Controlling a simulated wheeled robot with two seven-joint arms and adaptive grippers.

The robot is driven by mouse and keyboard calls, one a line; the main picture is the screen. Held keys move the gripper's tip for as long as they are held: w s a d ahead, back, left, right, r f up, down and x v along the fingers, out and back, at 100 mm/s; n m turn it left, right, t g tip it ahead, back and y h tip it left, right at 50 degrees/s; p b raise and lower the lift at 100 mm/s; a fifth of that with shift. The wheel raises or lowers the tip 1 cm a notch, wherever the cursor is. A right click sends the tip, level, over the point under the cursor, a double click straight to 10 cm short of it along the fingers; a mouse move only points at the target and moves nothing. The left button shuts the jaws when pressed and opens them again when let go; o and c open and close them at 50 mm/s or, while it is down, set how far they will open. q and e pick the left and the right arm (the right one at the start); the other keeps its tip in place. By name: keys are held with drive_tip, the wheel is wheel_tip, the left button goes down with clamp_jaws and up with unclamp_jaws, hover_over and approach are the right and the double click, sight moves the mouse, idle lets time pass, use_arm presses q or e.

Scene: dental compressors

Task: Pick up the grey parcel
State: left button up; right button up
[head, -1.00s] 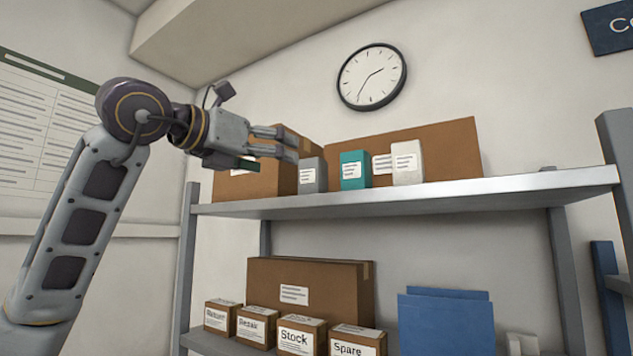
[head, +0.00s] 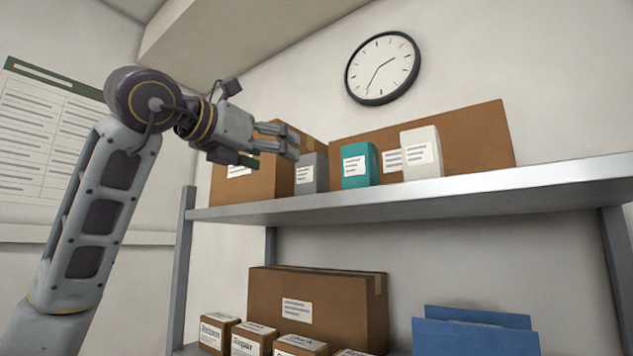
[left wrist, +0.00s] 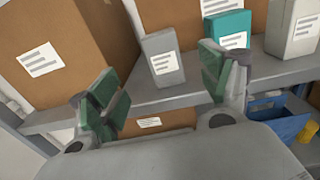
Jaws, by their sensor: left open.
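The grey parcel (head: 311,174) is a small upright box with a white label. It stands on the upper shelf between a large brown box and a teal parcel. In the left wrist view the grey parcel (left wrist: 163,58) stands ahead of and between my finger pads, apart from them. My left gripper (head: 278,143) is open and empty, in front of the shelf edge at the left. It also shows in the left wrist view (left wrist: 160,95) with green pads spread. In the head view its fingers reach close to the grey parcel's upper left. My right gripper is not in view.
The teal parcel (head: 358,165) stands right of the grey one, with a white parcel (head: 421,153) further right. A large brown box (head: 250,178) stands left. The upper shelf (head: 470,192) has a metal front edge. Several small boxes and a blue bin (head: 475,335) are below.

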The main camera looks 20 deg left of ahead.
sight(305, 165)
use_arm(q)
drive_tip(key=p+x, duration=0.2)
drive_tip(key=x, duration=0.5)
drive_tip(key=shift+w, duration=0.1)
drive_tip(key=shift+w+d, duration=0.25)
drive_tip(key=shift+w, duration=0.35)
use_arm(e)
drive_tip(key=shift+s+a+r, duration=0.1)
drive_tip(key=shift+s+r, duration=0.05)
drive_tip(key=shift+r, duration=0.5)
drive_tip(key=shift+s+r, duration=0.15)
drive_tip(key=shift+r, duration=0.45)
use_arm(q)
drive_tip(key=shift+w+p, duration=0.1)
drive_tip(key=shift+p, duration=0.25)
drive_tip(key=shift+p+x, duration=0.85)
drive_tip(key=shift+x, duration=0.65)
drive_tip(key=shift+p+x, duration=0.35)
drive_tip(key=shift+x, duration=0.65)
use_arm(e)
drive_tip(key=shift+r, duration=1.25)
use_arm(q)
drive_tip(key=shift+d+f, duration=0.1)
drive_tip(key=shift+c, duration=0.4)
